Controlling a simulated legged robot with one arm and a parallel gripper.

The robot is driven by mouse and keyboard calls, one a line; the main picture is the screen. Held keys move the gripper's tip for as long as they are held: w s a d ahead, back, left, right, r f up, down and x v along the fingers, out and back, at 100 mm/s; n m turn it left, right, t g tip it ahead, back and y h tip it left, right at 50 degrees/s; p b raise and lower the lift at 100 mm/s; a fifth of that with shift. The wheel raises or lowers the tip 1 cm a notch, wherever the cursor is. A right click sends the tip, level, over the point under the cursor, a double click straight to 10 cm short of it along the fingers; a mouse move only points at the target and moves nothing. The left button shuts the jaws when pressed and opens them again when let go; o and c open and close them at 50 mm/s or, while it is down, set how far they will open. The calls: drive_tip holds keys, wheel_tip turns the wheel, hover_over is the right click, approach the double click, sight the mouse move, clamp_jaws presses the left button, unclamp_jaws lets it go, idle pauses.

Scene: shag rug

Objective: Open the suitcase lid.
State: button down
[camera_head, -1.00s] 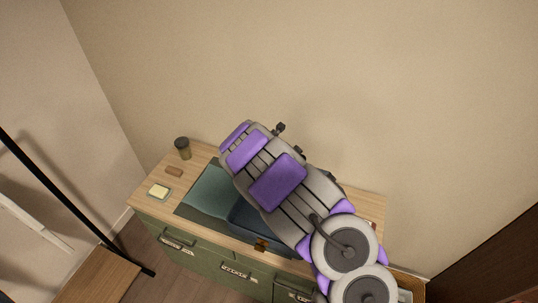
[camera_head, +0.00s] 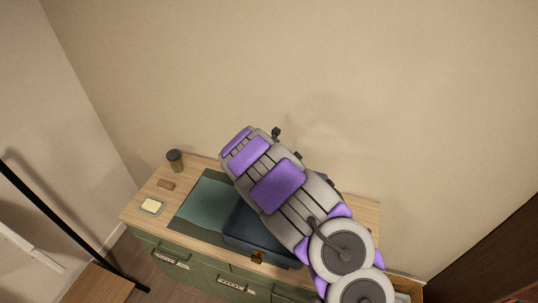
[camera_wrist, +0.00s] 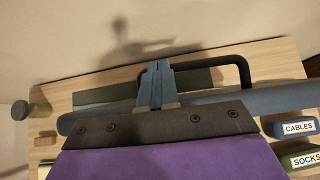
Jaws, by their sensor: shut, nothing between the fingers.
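The dark blue suitcase (camera_head: 258,232) lies on the wooden dresser top, largely covered by my arm in the head view. A brown piece (camera_head: 257,257) shows at its front edge. In the wrist view a long rounded blue edge of the suitcase (camera_wrist: 245,100) runs across behind my gripper, with a black bar like a handle (camera_wrist: 246,72) beyond it. My gripper (camera_wrist: 155,68) has its two blue-grey fingers together and holds nothing. The fingertips overlap the far side of the suitcase; contact cannot be told. In the head view my fingers are hidden. How far the lid is raised is unclear.
A dark green mat (camera_head: 205,200) lies left of the suitcase. A dark cup (camera_head: 175,161), a brown block (camera_head: 166,184) and a yellow notepad (camera_head: 151,205) stand at the left. Blue "CABLES" (camera_wrist: 290,126) and green "SOCKS" (camera_wrist: 300,158) items are at right. A wall (camera_head: 300,80) rises behind.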

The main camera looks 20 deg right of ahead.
drive_tip(key=v, duration=1.7)
